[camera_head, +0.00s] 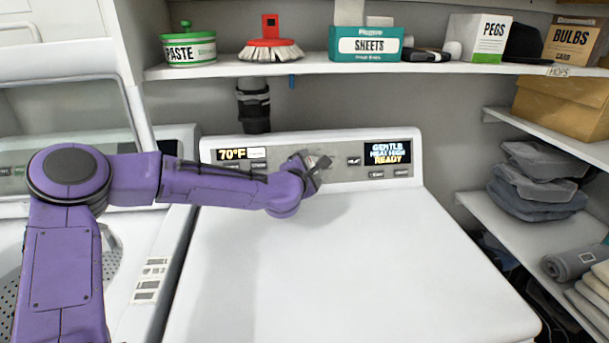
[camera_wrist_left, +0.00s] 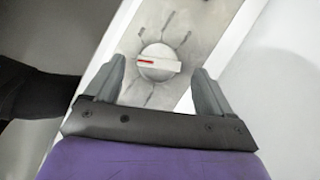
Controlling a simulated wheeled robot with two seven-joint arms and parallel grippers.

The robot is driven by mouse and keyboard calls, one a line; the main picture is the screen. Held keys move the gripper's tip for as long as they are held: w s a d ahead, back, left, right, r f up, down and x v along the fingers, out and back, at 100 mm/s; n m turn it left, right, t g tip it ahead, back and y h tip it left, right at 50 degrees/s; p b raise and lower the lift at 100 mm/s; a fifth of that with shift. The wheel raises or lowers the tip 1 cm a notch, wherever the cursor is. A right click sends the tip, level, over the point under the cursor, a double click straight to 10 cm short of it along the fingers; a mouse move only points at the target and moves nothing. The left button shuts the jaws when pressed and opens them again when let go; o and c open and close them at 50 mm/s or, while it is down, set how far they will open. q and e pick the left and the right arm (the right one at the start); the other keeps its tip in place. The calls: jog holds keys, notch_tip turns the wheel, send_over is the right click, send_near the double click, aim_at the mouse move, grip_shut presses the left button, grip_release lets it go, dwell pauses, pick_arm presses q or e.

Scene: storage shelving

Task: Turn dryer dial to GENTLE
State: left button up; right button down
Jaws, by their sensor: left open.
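The dryer (camera_head: 340,250) is white with a grey control panel across its back. Its right display (camera_head: 388,152) reads "GENTLE", "HEAT HIGH", "READY". The dial (camera_wrist_left: 158,63) is a round white knob with a raised bar and a red pointer mark, ringed by dark tick lines. In the wrist view the red mark points left. My left gripper (camera_head: 320,164) is at the middle of the panel and covers the dial in the head view. In the wrist view the left gripper (camera_wrist_left: 159,66) is open, its fingers on either side of the dial, apparently apart from it. My right gripper is not in view.
A left display (camera_head: 232,154) reads 70°F. Panel buttons (camera_head: 376,174) sit near the dial. A shelf (camera_head: 225,69) above holds a paste tub, brush and boxes. A washer (camera_head: 150,270) stands at left, shelves with folded cloth (camera_head: 535,190) at right. The dryer top is clear.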

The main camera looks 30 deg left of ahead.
pick_arm(q)
jog(key=v, duration=0.8)
jog(key=shift+b, duration=0.45)
